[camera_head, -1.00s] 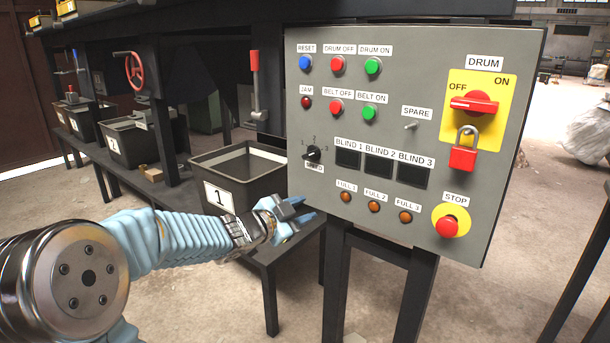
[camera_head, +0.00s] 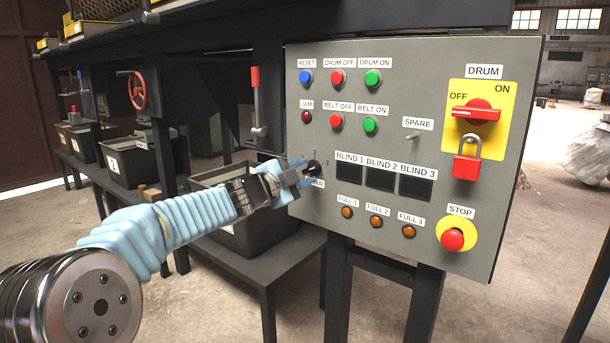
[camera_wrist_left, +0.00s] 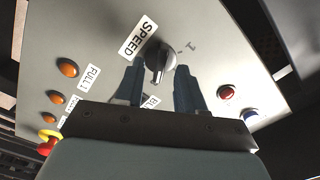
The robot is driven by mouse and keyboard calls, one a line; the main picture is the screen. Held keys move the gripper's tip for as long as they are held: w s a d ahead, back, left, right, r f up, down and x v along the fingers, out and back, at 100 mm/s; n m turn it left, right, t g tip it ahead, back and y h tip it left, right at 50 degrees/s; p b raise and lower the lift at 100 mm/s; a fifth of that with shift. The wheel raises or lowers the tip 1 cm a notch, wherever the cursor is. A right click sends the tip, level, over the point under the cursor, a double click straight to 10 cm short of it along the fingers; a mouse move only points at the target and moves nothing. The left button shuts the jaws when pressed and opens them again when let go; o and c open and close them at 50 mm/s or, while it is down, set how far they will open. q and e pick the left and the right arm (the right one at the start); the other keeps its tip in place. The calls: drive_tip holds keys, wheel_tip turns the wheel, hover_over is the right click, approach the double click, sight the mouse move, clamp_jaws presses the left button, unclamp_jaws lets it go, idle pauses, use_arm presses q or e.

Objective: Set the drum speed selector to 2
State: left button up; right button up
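The drum speed selector (camera_head: 315,168) is a small black rotary knob at the left edge of the grey control panel (camera_head: 400,260). Its numbers are partly covered, so I cannot tell its setting. In the left wrist view the knob (camera_wrist_left: 159,54) shows a pale mark on its grip, next to the SPEED label (camera_wrist_left: 138,37). My left gripper (camera_head: 302,173) is at the knob. In the left wrist view its two fingers (camera_wrist_left: 159,68) are apart, one on each side of the knob's grip, with gaps visible. My right gripper is not in view.
The panel carries buttons, FULL lamps, a red stop button (camera_head: 452,240) and a DRUM switch (camera_head: 476,110) with a red padlock (camera_head: 466,165). A dark bin (camera_head: 250,232) stands on a bench behind my left gripper. A red-handled lever (camera_head: 256,100) hangs left of the panel.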

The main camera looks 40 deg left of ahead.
use_arm(q)
drive_tip(key=shift+w, duration=0.7)
clamp_jaws()
